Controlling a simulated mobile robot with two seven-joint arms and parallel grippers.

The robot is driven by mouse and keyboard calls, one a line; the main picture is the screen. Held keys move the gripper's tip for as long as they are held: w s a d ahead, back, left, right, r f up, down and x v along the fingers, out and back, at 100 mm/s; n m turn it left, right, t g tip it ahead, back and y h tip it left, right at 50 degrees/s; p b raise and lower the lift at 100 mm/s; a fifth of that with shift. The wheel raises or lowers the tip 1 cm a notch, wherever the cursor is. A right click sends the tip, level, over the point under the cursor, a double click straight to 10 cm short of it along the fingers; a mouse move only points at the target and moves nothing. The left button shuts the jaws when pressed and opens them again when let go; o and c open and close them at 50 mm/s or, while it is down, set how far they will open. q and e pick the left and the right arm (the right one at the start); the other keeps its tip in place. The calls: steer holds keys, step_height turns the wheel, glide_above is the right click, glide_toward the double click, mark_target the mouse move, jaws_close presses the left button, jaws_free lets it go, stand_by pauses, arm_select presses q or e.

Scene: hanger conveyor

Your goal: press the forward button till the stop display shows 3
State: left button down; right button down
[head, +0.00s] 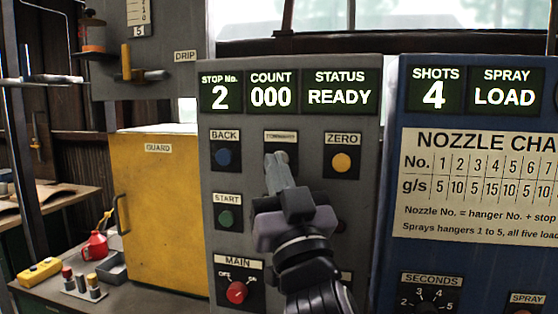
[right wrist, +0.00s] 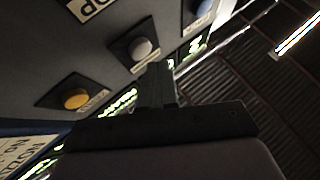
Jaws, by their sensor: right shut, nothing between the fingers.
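The stop display (head: 220,97) on the grey control panel reads 2. My right gripper (head: 277,160) is shut and empty, its fingertips in front of the middle button under the partly covered label between BACK and ZERO. That forward button is hidden by the fingers in the head view. In the right wrist view it is the pale grey button (right wrist: 141,48), just beyond the fingertips (right wrist: 155,72). I cannot tell whether the fingertips touch it. My left gripper is not in view.
The blue BACK button (head: 224,156) and yellow ZERO button (head: 341,162) flank the fingers. The green START button (head: 225,217) and red MAIN switch (head: 237,292) are lower. COUNT (head: 271,96) reads 000; STATUS (head: 340,95) reads READY. A yellow guard (head: 160,220) stands left.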

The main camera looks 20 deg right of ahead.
steer(key=shift+w, duration=0.1)
stand_by(0.4)
steer(key=shift+w+d, duration=0.25)
steer(key=shift+w, duration=0.05)
